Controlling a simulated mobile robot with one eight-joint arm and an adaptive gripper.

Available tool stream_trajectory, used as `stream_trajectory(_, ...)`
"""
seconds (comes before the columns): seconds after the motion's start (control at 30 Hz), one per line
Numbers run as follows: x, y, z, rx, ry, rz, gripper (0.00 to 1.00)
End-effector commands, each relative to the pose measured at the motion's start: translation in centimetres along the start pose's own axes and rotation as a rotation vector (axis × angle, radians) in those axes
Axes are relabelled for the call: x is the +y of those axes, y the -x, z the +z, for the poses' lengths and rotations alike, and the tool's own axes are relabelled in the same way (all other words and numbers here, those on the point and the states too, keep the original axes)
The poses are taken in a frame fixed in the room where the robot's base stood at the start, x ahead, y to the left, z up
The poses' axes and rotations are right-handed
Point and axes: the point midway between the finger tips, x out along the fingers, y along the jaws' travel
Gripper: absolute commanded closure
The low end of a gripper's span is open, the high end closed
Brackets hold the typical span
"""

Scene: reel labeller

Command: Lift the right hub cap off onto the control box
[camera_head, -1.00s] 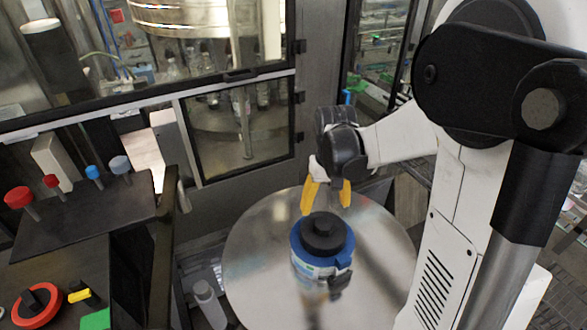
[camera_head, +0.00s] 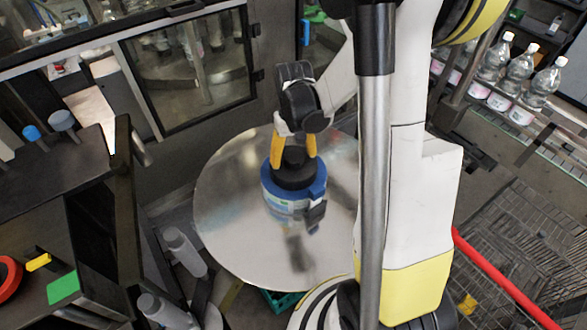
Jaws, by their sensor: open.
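The black hub cap (camera_head: 292,180) sits on the blue hub (camera_head: 271,195) at the middle of the round metal disc (camera_head: 225,215). It has a wide base and a narrower knob on top. My gripper (camera_head: 294,160) points down over it with its yellow fingers apart, one on each side of the knob. I cannot tell whether the fingers touch the knob. The dark control box (camera_head: 70,165) is at the left, with a blue knob and a grey knob on its upper panel and a yellow switch and green button lower down. Only part of it shows.
Grey cylinders (camera_head: 184,252) stand between the control box and the disc. A machine cabinet with a glass door (camera_head: 190,75) is behind. Clear bottles (camera_head: 540,82) line a conveyor at the upper right. A red bar (camera_head: 500,278) crosses the lower right.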

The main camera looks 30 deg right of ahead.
Motion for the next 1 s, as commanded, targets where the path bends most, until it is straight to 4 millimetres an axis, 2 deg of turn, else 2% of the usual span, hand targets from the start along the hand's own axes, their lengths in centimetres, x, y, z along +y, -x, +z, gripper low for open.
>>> stream_trajectory(0.2, 0.0, -0.1, 0.0, 0.0, 0.0, 0.0, 0.22)
stream_trajectory(0.27, 0.0, -0.1, 0.0, 0.0, 0.0, 0.0, 0.4)
stream_trajectory(0.4, 0.0, -0.1, 0.0, 0.0, 0.0, 0.0, 0.82)
stream_trajectory(0.43, 0.0, -0.1, 0.0, 0.0, 0.0, 0.0, 0.85)
stream_trajectory(0.77, 0.0, 0.3, 0.0, 0.001, 0.0, 0.0, 0.85)
stream_trajectory(0.87, 0.0, 1.2, 0.0, 0.0, 0.0, 0.0, 0.85)
stream_trajectory(1.0, 0.0, 3.6, 0.0, 0.0, 0.0, 0.0, 0.85)
